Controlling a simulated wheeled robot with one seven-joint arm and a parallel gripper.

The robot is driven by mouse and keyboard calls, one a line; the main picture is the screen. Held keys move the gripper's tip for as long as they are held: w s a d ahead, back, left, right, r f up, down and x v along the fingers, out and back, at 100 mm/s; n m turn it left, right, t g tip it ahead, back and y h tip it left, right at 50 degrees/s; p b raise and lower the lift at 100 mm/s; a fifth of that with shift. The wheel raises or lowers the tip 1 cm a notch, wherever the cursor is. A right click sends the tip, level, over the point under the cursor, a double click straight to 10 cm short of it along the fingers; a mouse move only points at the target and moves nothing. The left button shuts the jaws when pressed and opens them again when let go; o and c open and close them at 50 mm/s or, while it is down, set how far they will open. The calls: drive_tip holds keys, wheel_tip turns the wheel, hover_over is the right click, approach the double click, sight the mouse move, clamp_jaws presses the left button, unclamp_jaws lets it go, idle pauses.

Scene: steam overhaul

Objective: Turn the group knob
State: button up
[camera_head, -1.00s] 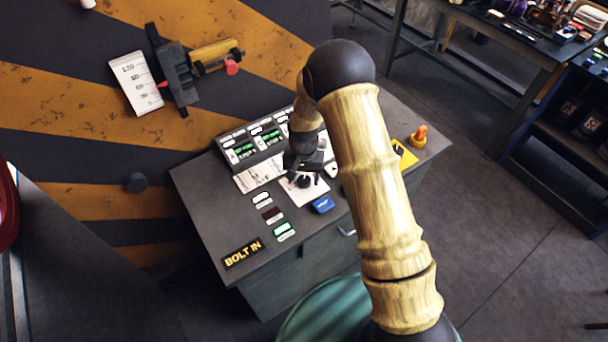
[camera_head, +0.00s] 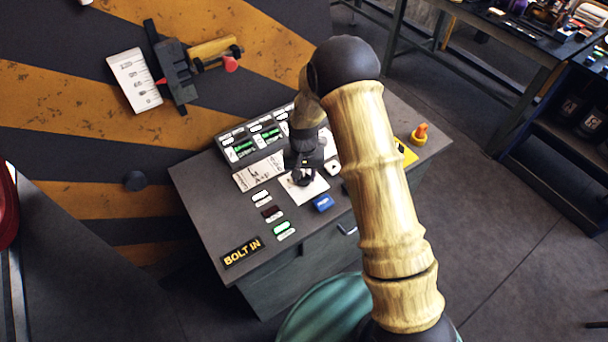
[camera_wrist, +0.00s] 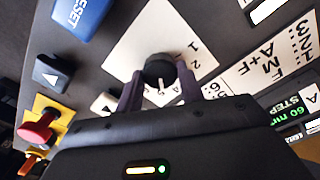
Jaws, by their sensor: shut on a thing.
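The group knob (camera_wrist: 160,68) is a small round black knob on a white plate (camera_wrist: 135,45) printed with numbers; 1 and 2 read clearly in the wrist view. My gripper (camera_wrist: 159,80) is shut on the knob, one dark finger on each side. In the head view the white plate (camera_head: 311,192) lies on the grey console top (camera_head: 205,199), and my gripper (camera_head: 304,174) comes down from above and covers most of the knob. The pointer direction is hard to make out.
A blue RESET button (camera_wrist: 80,14), black arrow buttons and a red knob on yellow (camera_wrist: 38,131) sit near the plate. Printed cards and a lit display panel (camera_head: 247,147) lie on the other side. A BOLT IN sign (camera_head: 243,253) is at the console's front left.

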sight(304, 177)
drive_tip(key=shift+w+r+n+b, duration=0.1)
drive_tip(key=shift+n+b, duration=0.5)
drive_tip(key=shift+n, duration=1.5)
drive_tip(key=o, duration=1)
wheel_tip(304, 177, up, 17)
drive_tip(key=b, duration=0.3)
drive_tip(key=shift+r, duration=0.2)
